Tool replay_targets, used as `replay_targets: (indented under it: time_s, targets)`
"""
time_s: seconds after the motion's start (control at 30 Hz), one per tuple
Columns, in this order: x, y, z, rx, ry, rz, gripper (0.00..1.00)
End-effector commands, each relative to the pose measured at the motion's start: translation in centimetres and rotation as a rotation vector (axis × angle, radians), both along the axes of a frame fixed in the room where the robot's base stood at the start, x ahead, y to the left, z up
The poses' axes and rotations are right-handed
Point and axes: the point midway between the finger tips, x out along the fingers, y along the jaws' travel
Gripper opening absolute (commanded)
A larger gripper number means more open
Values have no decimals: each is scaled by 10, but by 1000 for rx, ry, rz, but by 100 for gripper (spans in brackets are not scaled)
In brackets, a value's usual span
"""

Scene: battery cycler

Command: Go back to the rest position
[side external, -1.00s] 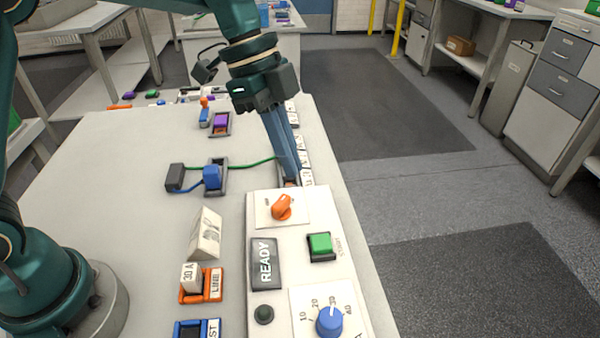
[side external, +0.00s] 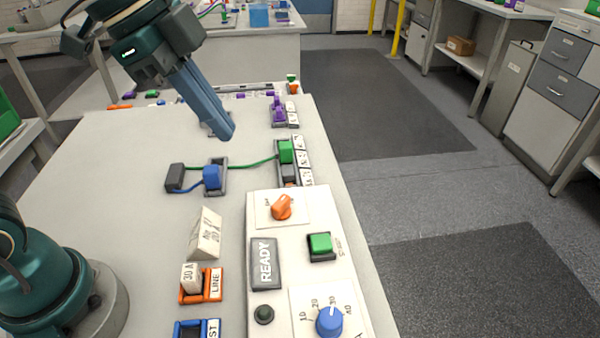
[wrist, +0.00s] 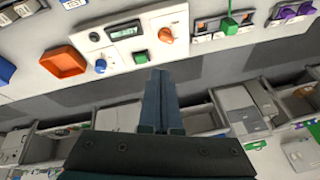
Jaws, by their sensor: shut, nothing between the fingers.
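My gripper (side external: 226,134) is shut and empty. In the side external view it hangs above the white bench, behind the blue plug (side external: 212,177) and left of the green plug (side external: 286,152). It hides most of a dark holder behind it. In the wrist view its closed fingers (wrist: 160,132) point at the bench's front edge side, apart from everything. The green plug sits upright in a socket at the panel's far end, with a green cable running to the dark box (side external: 174,177). The green plug also shows in the wrist view (wrist: 229,26).
The cycler panel has a READY display (side external: 265,262), an orange knob (side external: 282,207), a green button (side external: 320,245) and a blue dial (side external: 329,322). A purple plug (side external: 278,108) stands at the back.

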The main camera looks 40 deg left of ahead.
Motion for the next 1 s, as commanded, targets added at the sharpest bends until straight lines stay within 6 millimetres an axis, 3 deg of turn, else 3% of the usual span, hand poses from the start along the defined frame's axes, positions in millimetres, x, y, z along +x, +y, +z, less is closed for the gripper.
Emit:
replay_targets:
  time_s: [0.17, 0.4, 0.53, 0.63, 1.0]
  targets:
    - [-40, 24, -7, -29, -41, 310, 0]
    - [-80, 50, -44, -129, -54, 768, 0]
    - [-87, 56, -60, -170, -24, 933, 0]
    - [-86, 58, -61, -201, -21, 1008, 0]
    - [-85, 57, -60, -221, -17, 1042, 0]
